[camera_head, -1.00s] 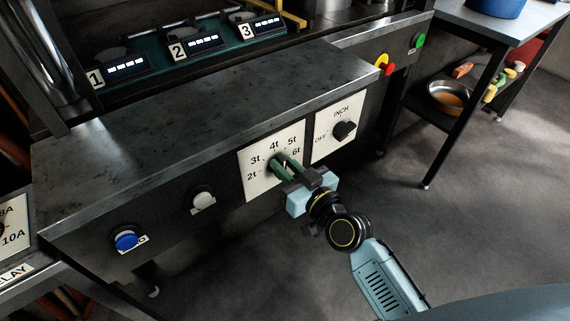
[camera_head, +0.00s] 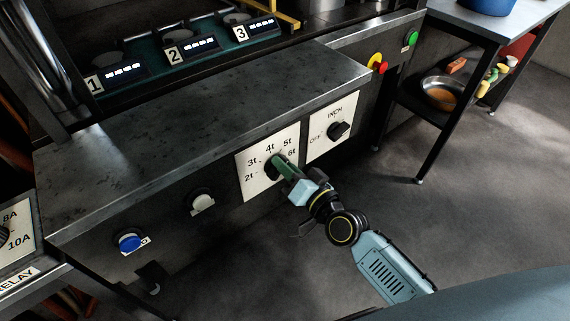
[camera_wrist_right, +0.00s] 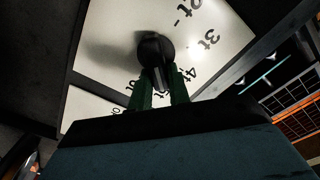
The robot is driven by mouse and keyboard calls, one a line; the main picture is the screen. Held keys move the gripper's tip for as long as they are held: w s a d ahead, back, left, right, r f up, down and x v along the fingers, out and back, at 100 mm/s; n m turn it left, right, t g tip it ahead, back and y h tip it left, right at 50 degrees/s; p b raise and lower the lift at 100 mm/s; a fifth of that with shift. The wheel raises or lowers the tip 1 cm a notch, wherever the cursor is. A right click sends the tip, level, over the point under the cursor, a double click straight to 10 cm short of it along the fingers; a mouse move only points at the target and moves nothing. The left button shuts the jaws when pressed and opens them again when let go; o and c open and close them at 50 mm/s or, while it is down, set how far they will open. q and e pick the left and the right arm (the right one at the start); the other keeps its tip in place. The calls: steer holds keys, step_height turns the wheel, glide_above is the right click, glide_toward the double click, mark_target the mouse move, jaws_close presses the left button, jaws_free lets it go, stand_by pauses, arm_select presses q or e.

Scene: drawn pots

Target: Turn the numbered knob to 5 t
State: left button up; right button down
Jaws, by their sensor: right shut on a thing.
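The numbered knob (camera_head: 270,171) is black and sits on a white plate (camera_head: 249,188) marked 2t to 6t on the front of the dark machine. My right gripper (camera_head: 279,162) is at this knob, its green fingers shut on it and seen nearly edge-on. In the right wrist view the round knob (camera_wrist_right: 155,50) shows with its ridge between the two green fingers (camera_wrist_right: 162,92). The ridge runs down toward the lower marks; the fingers partly hide the numbers there, so the exact setting is unclear. My left gripper is out of view.
A second black knob (camera_head: 337,131) marked OFF and INCH is close on the right. A white button (camera_head: 202,202) and a blue button (camera_head: 130,242) are to the left. Red and green buttons (camera_head: 411,38) are at the far right. The floor in front is clear.

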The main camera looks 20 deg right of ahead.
stand_by(0.3)
steer(key=c, duration=1.3)
jaws_free()
steer(key=shift+s, duration=0.1)
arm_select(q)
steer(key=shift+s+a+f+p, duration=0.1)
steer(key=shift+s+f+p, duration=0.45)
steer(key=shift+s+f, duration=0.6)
arm_select(e)
steer(key=v, duration=1.3)
steer(key=shift+s, duration=0.1)
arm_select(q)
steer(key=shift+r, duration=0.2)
arm_select(e)
steer(key=shift+d+f, duration=0.1)
